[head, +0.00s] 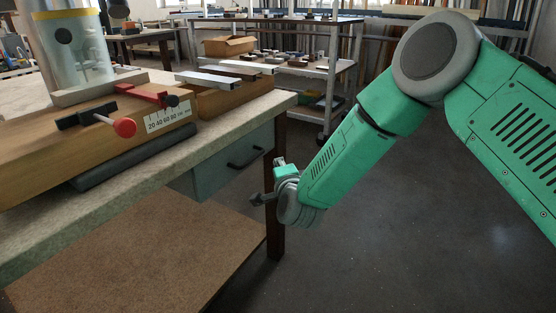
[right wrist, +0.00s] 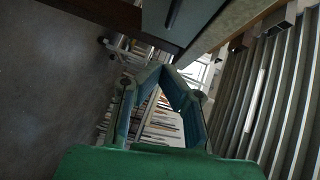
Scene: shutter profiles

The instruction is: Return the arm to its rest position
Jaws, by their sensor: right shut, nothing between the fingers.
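My green right arm comes in from the right side of the head view and slopes down to the left. Its right gripper (head: 258,199) hangs in front of the workbench (head: 225,125), below the bench top and near the drawer (head: 232,160). The right gripper also shows in the right wrist view (right wrist: 163,70), where its two fingers come together at the tips with nothing held. My left gripper is in neither view.
On the bench are a wooden block with a scale label (head: 167,119), a red-handled clamp (head: 122,126), a clear cylinder (head: 80,50) and metal profiles (head: 208,80). A shelf cart (head: 340,80) stands behind. The floor (head: 400,230) under the arm is clear.

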